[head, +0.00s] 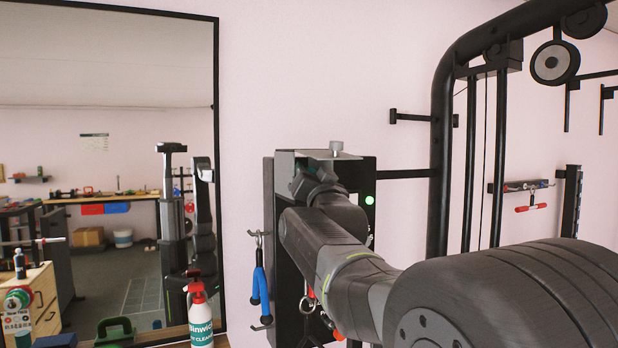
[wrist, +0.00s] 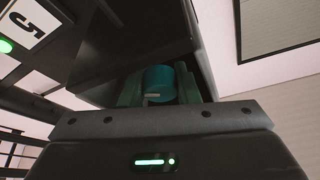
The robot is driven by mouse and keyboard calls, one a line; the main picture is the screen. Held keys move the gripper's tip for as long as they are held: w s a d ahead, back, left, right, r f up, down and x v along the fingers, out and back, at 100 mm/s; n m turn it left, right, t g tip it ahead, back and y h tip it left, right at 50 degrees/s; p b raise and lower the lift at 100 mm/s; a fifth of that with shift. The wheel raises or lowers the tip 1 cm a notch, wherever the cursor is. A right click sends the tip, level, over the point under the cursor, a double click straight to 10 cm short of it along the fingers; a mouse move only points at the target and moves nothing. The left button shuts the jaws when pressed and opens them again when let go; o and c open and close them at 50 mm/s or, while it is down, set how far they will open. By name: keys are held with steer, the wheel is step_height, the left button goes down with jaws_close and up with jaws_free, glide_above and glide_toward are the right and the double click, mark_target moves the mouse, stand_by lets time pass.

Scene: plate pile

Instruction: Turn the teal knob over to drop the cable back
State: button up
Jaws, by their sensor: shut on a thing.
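The teal knob (wrist: 160,80) shows in the middle of the wrist view, under a dark housing (wrist: 140,32). A short pale mark shows low on its face. My gripper (wrist: 158,88) is shut on the knob, with a finger on either side of it. In the head view my arm reaches to the black upright unit (head: 283,240) and hides the knob and my fingertips. Thin dark cable lines (head: 486,160) run down inside the black frame at right; I cannot tell which cable the knob works.
A black curved frame with pulleys (head: 555,63) stands at right. Blue-handled (head: 261,286) and red-handled (head: 531,207) attachments hang on hooks. A large mirror (head: 110,130) is at left, with a spray bottle (head: 201,318) low before it. A green light (head: 369,200) glows on the unit.

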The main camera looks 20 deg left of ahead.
stand_by(0.3)
steer(key=o, duration=0.7)
steer(key=b+v, duration=0.4)
steer(key=v, duration=1)
steer(key=shift+w+a+r, duration=0.1)
steer(key=shift+a+r, duration=0.05)
steer(key=p+x, duration=0.4)
steer(key=x, duration=0.9)
steer(key=shift+w+a, duration=0.15)
steer(key=shift+w, duration=0.1)
